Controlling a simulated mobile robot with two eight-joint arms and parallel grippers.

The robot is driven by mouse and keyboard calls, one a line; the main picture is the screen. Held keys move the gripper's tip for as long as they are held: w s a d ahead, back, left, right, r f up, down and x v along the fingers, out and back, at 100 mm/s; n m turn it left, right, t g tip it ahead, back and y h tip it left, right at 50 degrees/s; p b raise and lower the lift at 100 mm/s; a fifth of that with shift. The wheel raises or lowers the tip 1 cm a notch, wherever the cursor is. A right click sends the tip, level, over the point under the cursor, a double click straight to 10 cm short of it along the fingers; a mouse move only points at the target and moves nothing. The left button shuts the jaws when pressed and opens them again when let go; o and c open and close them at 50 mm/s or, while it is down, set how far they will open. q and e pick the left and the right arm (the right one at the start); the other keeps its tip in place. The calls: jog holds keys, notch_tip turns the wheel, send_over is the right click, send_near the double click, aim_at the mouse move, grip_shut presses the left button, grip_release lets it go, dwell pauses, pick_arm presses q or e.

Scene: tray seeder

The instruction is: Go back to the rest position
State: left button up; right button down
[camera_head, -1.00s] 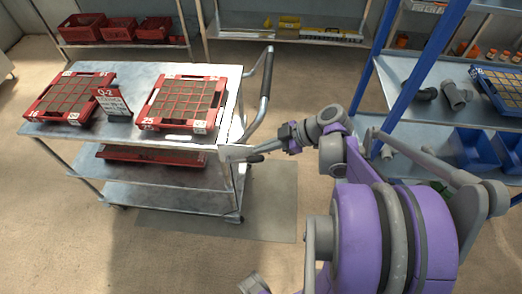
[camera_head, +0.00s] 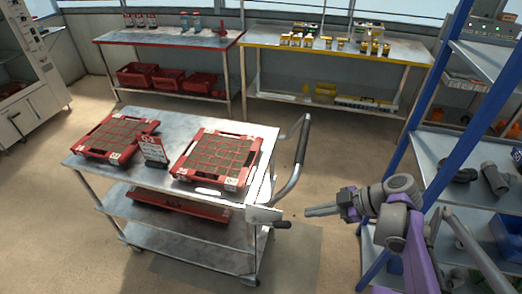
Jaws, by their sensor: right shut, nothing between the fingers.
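My right gripper (camera_head: 310,210) points left, shut and empty, in the open space just right of the metal cart (camera_head: 190,222). It is apart from the cart's handle (camera_head: 302,150) in the picture. Its arm comes in from the lower right. My left gripper is not in view.
The cart carries two red seed trays (camera_head: 238,186) (camera_head: 92,155) and a small sign (camera_head: 154,150). A blue-framed shelf (camera_head: 408,100) stands close on the right. A yellow-edged bench (camera_head: 290,50) and a red-edged bench (camera_head: 150,42) stand behind. Floor is clear between cart and benches.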

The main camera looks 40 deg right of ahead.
jog(key=s+a+f+m+g+h+p, duration=0.1)
jog(key=a+m+h+p, duration=0.4)
jog(key=a, duration=1.5)
jog(key=shift+f+m+g+h, duration=0.7)
jog(key=shift+m+g, duration=0.2)
jog(key=shift+m, duration=1.4)
